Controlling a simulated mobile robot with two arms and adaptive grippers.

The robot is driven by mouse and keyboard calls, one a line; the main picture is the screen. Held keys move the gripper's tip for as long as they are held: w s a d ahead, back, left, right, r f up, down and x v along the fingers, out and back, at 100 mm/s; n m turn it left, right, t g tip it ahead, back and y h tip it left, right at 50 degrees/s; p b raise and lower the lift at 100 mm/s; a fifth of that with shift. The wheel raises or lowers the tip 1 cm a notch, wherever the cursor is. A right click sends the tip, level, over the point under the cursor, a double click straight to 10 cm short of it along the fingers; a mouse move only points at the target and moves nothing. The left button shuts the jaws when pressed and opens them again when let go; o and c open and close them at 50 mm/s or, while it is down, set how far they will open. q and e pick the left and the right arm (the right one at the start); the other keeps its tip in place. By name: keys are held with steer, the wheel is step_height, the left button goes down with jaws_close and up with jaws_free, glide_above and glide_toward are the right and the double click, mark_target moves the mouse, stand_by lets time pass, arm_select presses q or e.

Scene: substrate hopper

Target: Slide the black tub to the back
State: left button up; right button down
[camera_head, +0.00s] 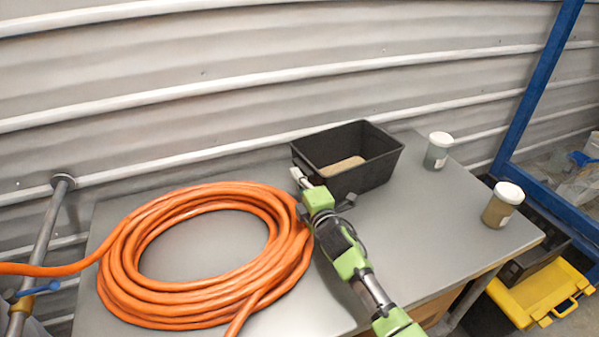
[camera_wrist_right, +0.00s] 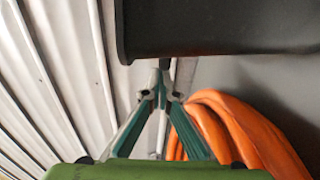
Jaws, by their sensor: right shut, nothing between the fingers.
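The black tub (camera_head: 372,172) stands upright on the grey table (camera_head: 420,250) towards its back edge, near the corrugated wall. Some tan material (camera_head: 343,166) lies inside it. My right gripper (camera_head: 297,176) is shut and empty, at the tub's front left side. In the right wrist view, the tub's dark wall (camera_wrist_right: 220,28) fills the top, and the closed fingertips (camera_wrist_right: 163,88) are just below its edge. I cannot tell whether they touch it. My left gripper is not in view.
A coiled orange hose (camera_head: 130,265) covers the table's left side, close to my right gripper. Two lidded jars, one grey (camera_head: 437,155) and one brown (camera_head: 498,210), stand at the right. The table's front right is clear. A yellow crate (camera_head: 545,290) sits below the right edge.

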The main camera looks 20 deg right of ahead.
mark_target(309, 176)
steer(key=shift+s+d, duration=0.15)
steer(key=shift+d, duration=0.2)
steer(key=shift+f, duration=0.1)
steer(key=shift+s+d, duration=0.15)
steer(key=shift+d, duration=0.35)
steer(key=shift+s+d, duration=0.15)
steer(key=shift+d, duration=0.6)
steer(key=shift+a, duration=0.2)
